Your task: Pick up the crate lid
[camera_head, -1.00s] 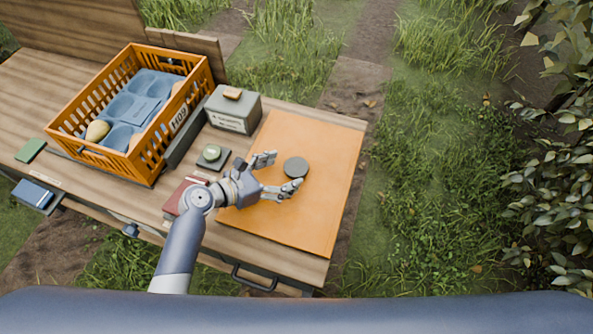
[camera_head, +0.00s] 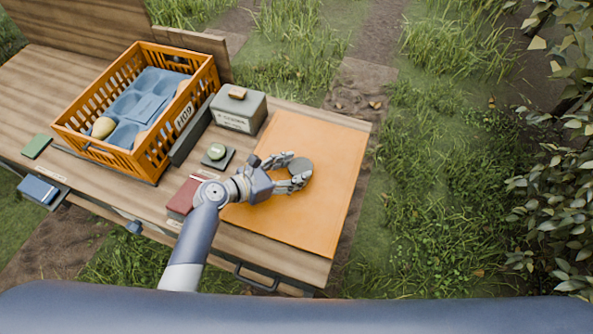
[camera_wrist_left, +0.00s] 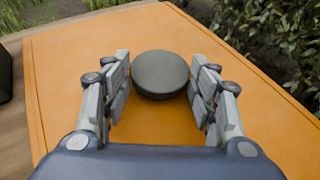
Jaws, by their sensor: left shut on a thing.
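The crate lid (camera_head: 325,205) is a flat orange panel with a round dark grey knob (camera_head: 301,166). It lies flat on the right end of the wooden table. My left gripper (camera_head: 297,171) is over the lid, shut on its knob, with a finger on each side. The wrist view shows the knob (camera_wrist_left: 160,74) between the two fingers, with the orange lid (camera_wrist_left: 70,85) spreading out beneath. Finger contact is partly hidden. My right gripper is not in view.
An orange crate (camera_head: 155,165) with a blue insert and pears stands on the table (camera_head: 90,190) at left. A grey-green box (camera_head: 238,112), a small pad with a green round piece (camera_head: 217,152) and a red book (camera_head: 187,194) sit beside the lid. Grass lies beyond the right edge.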

